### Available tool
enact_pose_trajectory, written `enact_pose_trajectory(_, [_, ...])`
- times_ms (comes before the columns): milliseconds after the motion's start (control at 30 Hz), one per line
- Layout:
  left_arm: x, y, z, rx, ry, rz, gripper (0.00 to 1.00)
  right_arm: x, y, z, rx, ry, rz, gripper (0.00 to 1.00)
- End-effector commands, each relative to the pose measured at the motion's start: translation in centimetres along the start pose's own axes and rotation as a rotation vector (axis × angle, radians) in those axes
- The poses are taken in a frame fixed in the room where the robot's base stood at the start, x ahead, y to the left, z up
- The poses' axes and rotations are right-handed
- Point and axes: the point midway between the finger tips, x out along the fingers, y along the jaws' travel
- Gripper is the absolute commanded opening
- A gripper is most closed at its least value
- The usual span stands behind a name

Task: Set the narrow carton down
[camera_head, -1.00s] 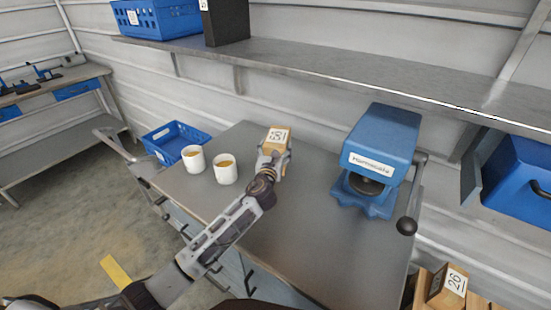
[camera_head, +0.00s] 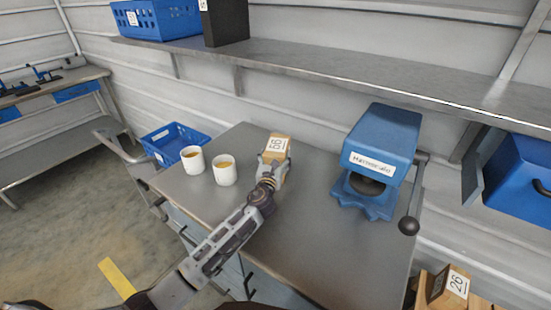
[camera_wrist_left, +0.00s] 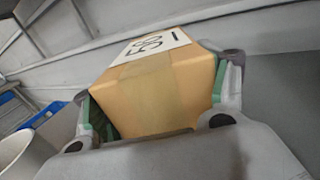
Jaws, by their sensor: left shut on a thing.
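The narrow carton (camera_head: 276,147) is a small tan box with a white number label on top. It is at the far middle of the grey work table (camera_head: 300,245) in the head view. My left gripper (camera_head: 271,170) is shut on it, one finger on each side. In the left wrist view the carton (camera_wrist_left: 160,92) fills the middle between the fingers of the gripper (camera_wrist_left: 155,125). Whether its underside touches the table is hidden. My right gripper does not show.
Two white cups (camera_head: 193,160) and (camera_head: 225,169) stand left of the carton. A blue press-like machine (camera_head: 378,160) with a lever stands to the right. A blue crate (camera_head: 176,143) is beyond the table's left edge. A shelf (camera_head: 330,73) runs behind. The table's front middle is clear.

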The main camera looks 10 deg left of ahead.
Motion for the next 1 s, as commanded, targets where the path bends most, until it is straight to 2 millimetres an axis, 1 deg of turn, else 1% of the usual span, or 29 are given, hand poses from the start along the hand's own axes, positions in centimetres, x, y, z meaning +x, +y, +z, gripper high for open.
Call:
enact_pose_trajectory(33, [0.04,0.0,0.25,0.0,-0.004,0.0,0.32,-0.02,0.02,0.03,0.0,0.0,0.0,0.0])
enact_pose_trajectory(167, [0.04,0.01,0.05,0.0,-0.003,0.0,0.32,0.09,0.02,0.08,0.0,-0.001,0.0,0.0])
enact_pose_trajectory(200, [0.01,0.02,-0.19,0.0,0.0,0.0,0.74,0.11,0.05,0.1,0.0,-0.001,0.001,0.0])
enact_pose_trajectory(367, [0.01,0.02,-0.15,0.0,0.0,0.0,0.95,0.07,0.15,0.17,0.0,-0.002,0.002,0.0])
enact_pose_trajectory(400, [0.01,0.02,-0.14,0.0,0.0,0.0,0.97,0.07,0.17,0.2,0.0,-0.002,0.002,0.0])
enact_pose_trajectory(867, [0.01,0.02,0.05,0.0,0.0,0.0,0.97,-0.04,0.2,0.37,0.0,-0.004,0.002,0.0])
enact_pose_trajectory(1000, [-0.52,0.05,0.0,0.001,0.0,0.001,0.97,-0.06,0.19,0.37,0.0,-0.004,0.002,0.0])
